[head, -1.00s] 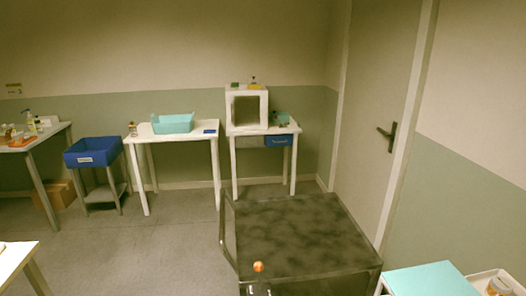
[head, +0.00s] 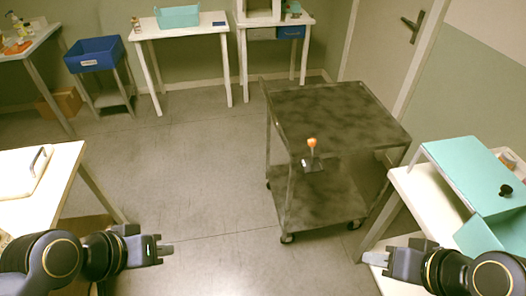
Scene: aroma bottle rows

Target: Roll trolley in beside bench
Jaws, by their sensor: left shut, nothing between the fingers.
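The trolley (head: 330,109) is a dark, mottled metal cart with two shelves and small castors. It stands on the floor right of centre in the head view. An orange knob on a short stem (head: 312,143) shows at its front side. A white bench (head: 43,211) stands at the left, and another pale bench (head: 412,203) stands close to the trolley's right side; I cannot tell which one is meant. My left gripper (head: 168,250) is shut and empty, near the left bench. My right gripper (head: 369,258) is low by the right bench, away from the trolley; its finger gap is unclear.
A teal open box (head: 470,170) sits on the right bench and a white tray (head: 24,176) on the left one. White tables (head: 190,30) and a blue bin (head: 95,56) stand along the back wall. The floor (head: 190,150) left of the trolley is clear.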

